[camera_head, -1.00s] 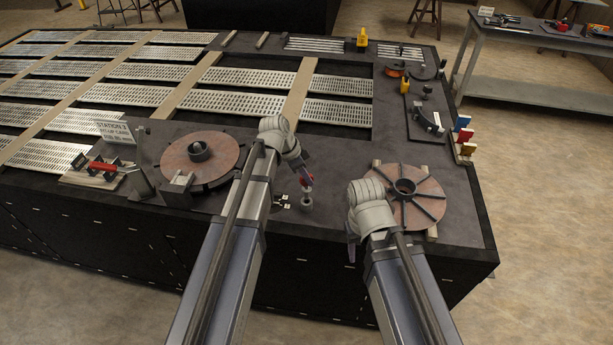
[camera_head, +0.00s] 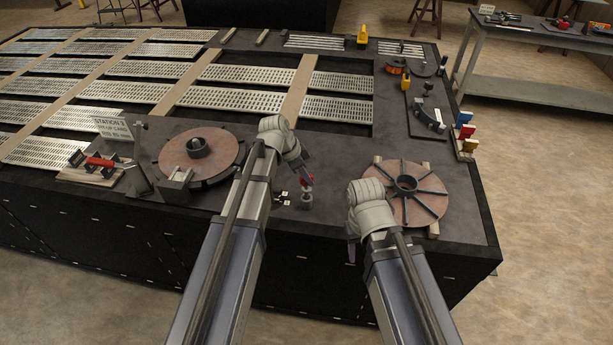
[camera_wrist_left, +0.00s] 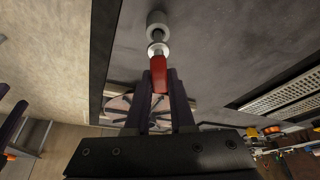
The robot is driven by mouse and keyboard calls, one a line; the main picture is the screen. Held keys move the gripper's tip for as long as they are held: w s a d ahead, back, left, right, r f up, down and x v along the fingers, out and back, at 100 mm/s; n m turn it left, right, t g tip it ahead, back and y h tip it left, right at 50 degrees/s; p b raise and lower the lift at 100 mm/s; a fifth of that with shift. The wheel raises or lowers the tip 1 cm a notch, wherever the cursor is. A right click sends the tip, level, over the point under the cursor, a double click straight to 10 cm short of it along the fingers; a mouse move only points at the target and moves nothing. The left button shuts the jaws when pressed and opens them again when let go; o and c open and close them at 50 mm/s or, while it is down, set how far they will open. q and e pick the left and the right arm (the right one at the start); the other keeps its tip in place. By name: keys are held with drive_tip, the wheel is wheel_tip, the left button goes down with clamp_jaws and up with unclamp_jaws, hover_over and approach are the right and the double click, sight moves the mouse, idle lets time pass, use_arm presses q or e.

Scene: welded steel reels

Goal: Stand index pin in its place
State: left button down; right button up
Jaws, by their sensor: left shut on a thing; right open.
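The index pin has a red grip (camera_head: 308,180) and a pale metal collar (camera_wrist_left: 158,50). My left gripper (camera_head: 306,178) is shut on the red grip, which also shows between its dark fingers (camera_wrist_left: 160,76) in the left wrist view. A small grey cylinder (camera_head: 306,198) stands on the table right under the pin and lies in line with it in the left wrist view (camera_wrist_left: 156,21). A short dark shaft shows between collar and cylinder; I cannot tell whether its tip is inside. My right gripper (camera_head: 351,252) is open and empty near the table's front edge.
A brown reel disc (camera_head: 225,152) lies left of my left arm, with a grey block (camera_head: 176,187) beside it. A spoked reel (camera_head: 430,198) lies at the right. A red-handled clamp (camera_head: 100,162) and a sign (camera_head: 113,129) stand far left. Small pale pieces (camera_head: 282,198) lie beside the cylinder.

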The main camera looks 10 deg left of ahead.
use_arm(q)
drive_tip(key=shift+f+b, duration=1.6)
drive_tip(key=shift+f, duration=0.05)
drive_tip(key=c, duration=0.7)
unclamp_jaws()
drive_tip(key=shift+r, duration=0.2)
drive_tip(key=p+v, duration=0.7)
drive_tip(key=shift+a+r, duration=0.1)
drive_tip(key=shift+r, duration=0.15)
drive_tip(key=s+d+f+n+g+y+b, duration=0.1)
drive_tip(key=s+d+f+n+b, duration=0.1)
drive_tip(key=s, duration=0.5)
drive_tip(key=s+d+f+n+g+y+b, duration=0.1)
drive_tip(key=s+d+f+n+y+b, duration=0.1)
drive_tip(key=s, duration=0.4)
drive_tip(key=s+d+f+n+y+b, duration=0.2)
drive_tip(key=s+d+f+n, duration=0.2)
drive_tip(key=s, duration=0.3)
drive_tip(key=shift+s+d+f+g, duration=0.15)
drive_tip(key=shift+s+d+g, duration=0.15)
drive_tip(key=shift+g, duration=0.1)
